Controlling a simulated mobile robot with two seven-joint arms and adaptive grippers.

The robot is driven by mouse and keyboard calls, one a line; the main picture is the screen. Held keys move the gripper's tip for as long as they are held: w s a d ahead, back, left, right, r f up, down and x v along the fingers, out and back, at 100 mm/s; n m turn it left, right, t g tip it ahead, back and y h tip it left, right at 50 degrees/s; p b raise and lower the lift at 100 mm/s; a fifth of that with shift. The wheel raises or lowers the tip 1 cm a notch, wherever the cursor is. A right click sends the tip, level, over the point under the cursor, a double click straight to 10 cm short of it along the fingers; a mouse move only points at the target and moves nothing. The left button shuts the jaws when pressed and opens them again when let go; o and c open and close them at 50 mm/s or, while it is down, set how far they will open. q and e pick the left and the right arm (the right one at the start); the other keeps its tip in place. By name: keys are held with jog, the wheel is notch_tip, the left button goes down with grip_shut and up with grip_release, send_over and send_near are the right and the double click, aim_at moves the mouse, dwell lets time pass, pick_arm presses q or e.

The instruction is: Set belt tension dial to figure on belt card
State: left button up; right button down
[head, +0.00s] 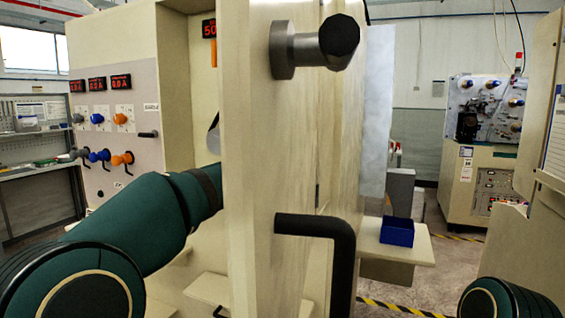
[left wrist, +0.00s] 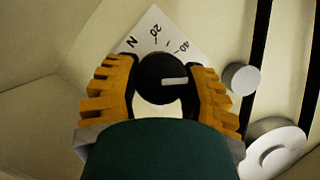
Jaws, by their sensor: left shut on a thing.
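In the left wrist view a round black dial (left wrist: 155,82) with a white pointer bar sits on a pale scale plate (left wrist: 150,36). The plate reads "N", "20" and a partly hidden figure that looks like "40". The pointer bar lies toward the right of the picture. My left gripper (left wrist: 158,88) has its yellow-padded fingers closed on the two sides of the dial. In the head view my left arm reaches behind the cream door, which hides the hand and dial. I cannot pick out a readable belt card. My right gripper is not in view.
The open cream door (head: 262,165) with a black handle (head: 325,232) and a grey knob (head: 318,46) stands close in front. Behind it are a panel of coloured knobs (head: 97,118) and a red display (head: 209,29). A blue bin (head: 397,232) sits on a shelf.

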pick_arm(q)
jog(key=o, duration=1.2)
jog(key=shift+r, duration=0.1)
jog(key=shift+r, duration=4.9)
